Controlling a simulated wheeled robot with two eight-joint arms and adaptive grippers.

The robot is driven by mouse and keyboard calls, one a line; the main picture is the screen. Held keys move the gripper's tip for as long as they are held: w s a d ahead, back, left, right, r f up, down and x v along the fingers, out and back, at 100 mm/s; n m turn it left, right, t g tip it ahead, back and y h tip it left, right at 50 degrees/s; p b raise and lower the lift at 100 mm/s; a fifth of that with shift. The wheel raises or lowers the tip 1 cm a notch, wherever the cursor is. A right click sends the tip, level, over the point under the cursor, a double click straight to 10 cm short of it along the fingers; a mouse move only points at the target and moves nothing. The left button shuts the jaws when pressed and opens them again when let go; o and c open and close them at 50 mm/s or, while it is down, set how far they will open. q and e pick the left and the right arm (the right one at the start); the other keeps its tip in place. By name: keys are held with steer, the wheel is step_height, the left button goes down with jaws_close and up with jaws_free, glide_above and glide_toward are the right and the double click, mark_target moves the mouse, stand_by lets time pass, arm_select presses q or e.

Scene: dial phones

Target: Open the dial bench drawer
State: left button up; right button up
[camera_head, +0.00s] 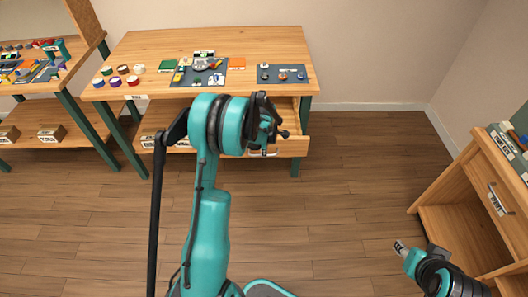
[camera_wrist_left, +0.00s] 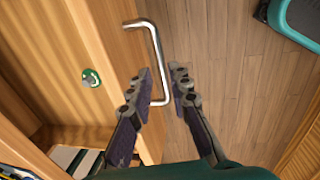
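The dial bench (camera_head: 130,95) stands at the back centre with its drawer (camera_head: 292,147) pulled part way out; bare wood inside shows below the bench top. In the left wrist view the drawer front (camera_wrist_left: 118,50) carries a silver bar handle (camera_wrist_left: 157,50). My left gripper (camera_wrist_left: 160,74) has its fingers apart, one on each side of the handle, with some gap showing. In the head view my left gripper (camera_head: 270,125) is at the drawer front, partly hidden by its own wrist. My right gripper (camera_head: 402,248) is low at the right, away from the bench; its fingers are unclear.
A green round piece with a metal knob (camera_wrist_left: 91,77) lies behind the drawer front. Coloured pots, dark mats and small parts lie on the bench top. Another bench (camera_head: 30,85) stands at the left, a wooden cabinet (camera_head: 460,190) at the right. The floor between is clear.

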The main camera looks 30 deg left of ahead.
arm_select(q)
step_height(320, 180, up, 10)
steer(key=s+d, duration=0.1)
steer(key=shift+s+f, duration=0.15)
steer(key=shift+s, duration=0.15)
steer(key=s+d+r+m+t, duration=0.3)
steer(key=s+d+r+m, duration=0.8)
steer(key=m, duration=0.1)
steer(key=s+d+m+t, duration=0.1)
steer(key=s+d+m, duration=0.2)
steer(key=s+m, duration=0.3)
steer(key=s+d+m+t+h, duration=0.1)
steer(key=s+d+m, duration=0.2)
steer(key=s+m, duration=0.3)
steer(key=shift+d, duration=0.4)
